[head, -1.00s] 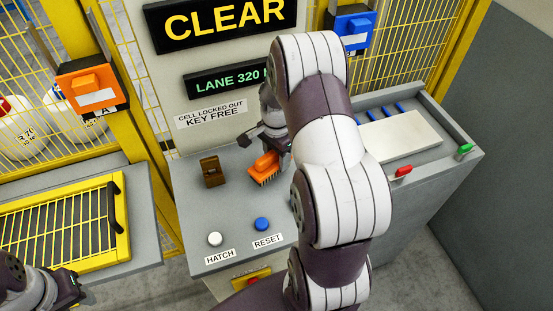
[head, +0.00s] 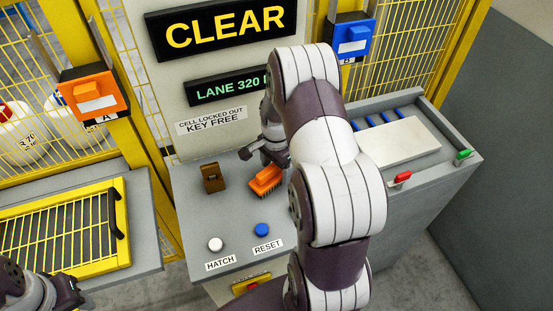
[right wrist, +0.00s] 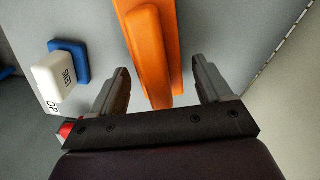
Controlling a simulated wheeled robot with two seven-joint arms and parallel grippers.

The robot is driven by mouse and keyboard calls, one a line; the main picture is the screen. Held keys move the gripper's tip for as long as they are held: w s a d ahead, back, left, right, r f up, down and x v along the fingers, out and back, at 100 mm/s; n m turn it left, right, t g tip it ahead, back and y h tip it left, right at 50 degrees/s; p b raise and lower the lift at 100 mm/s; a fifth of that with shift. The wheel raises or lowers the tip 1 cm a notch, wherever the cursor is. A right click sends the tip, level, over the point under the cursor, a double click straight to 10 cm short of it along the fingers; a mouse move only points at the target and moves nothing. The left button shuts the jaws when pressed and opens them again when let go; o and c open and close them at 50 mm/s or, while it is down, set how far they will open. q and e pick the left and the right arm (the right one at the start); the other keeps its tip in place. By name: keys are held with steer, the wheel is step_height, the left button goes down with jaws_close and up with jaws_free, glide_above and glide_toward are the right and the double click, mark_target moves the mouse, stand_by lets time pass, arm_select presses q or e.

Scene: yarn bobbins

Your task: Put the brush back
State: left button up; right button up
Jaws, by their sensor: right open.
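An orange brush (head: 266,181) with dark bristles lies on the grey console top, right of a small brown holder (head: 212,178). My right gripper (head: 274,153) is just behind the brush, partly hidden by my own arm. In the right wrist view the open fingers (right wrist: 162,88) stand on either side of the orange brush (right wrist: 150,45), with gaps on both sides. My left gripper (head: 62,292) is at the lower left, away from the brush; its fingertips are too unclear to read.
A white HATCH button (head: 215,244) and a blue RESET button (head: 261,230) sit at the console front. A tray (head: 400,142) with blue items is at the right. A yellow grille (head: 55,230) is at the left.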

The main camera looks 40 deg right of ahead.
step_height(320, 180, up, 11)
steer(key=shift+b, duration=0.9)
steer(key=s+a+n, duration=0.4)
steer(key=a+n, duration=0.4)
steer(key=s+a+f+n+t, duration=0.1)
steer(key=s+a+n, duration=0.4)
steer(key=a+n, duration=0.3)
steer(key=shift+s+a+f+n, duration=0.25)
steer(key=shift+s+a+n, duration=0.1)
steer(key=shift+n, duration=0.25)
